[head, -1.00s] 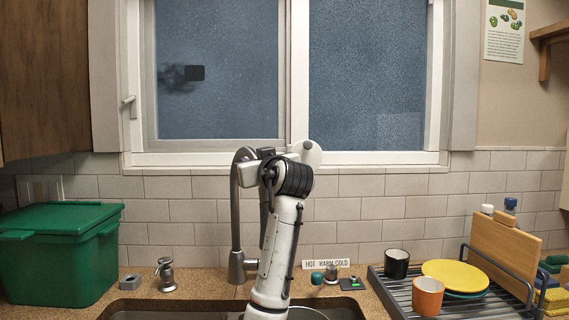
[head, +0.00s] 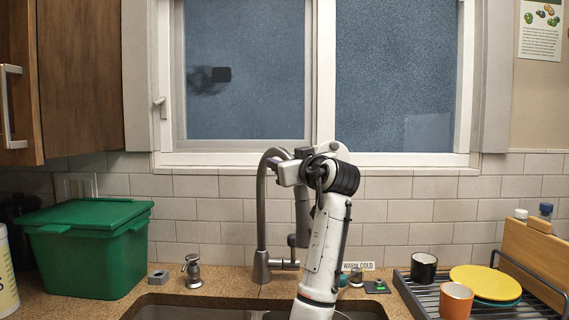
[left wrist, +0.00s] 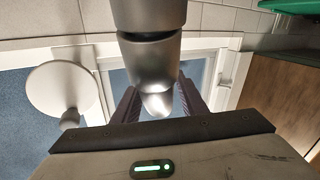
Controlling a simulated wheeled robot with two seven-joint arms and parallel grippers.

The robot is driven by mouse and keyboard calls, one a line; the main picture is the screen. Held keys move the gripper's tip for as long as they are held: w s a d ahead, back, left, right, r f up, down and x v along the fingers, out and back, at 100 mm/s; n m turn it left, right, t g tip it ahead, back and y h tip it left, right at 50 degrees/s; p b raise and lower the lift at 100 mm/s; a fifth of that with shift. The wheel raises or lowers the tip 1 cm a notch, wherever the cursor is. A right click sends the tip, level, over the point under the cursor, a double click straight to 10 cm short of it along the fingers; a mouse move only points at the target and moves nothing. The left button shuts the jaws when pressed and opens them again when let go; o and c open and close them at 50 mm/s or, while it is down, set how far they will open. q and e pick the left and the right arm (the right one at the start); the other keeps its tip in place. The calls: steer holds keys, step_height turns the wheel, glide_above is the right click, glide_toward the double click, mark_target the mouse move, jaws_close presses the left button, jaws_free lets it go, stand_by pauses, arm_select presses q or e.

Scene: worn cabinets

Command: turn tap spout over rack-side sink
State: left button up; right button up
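The tall grey gooseneck tap (head: 262,215) stands behind the sink (head: 190,312), and its spout arcs toward the right. My left gripper (head: 284,170) is at the upper part of the spout, with my white arm rising in front of it. In the left wrist view, the spout end (left wrist: 152,62) lies between the two dark fingers (left wrist: 157,98), which sit close against both sides of it. The right part of the sink is largely hidden behind my left arm. My right gripper is not in view.
A dish rack (head: 420,296) at the right holds a black cup (head: 423,268), an orange cup (head: 456,301) and a yellow plate (head: 486,281). A green bin (head: 88,250) and a soap dispenser (head: 192,271) are on the left. A window stands behind the tap.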

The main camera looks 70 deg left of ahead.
mark_target(302, 190)
arm_select(q)
steer(key=d+b, duration=0.1)
steer(key=d, duration=0.8)
steer(key=shift+w+b, duration=0.2)
steer(key=shift+b, duration=0.15)
steer(key=shift+d, duration=0.7)
steer(key=shift+a, duration=0.2)
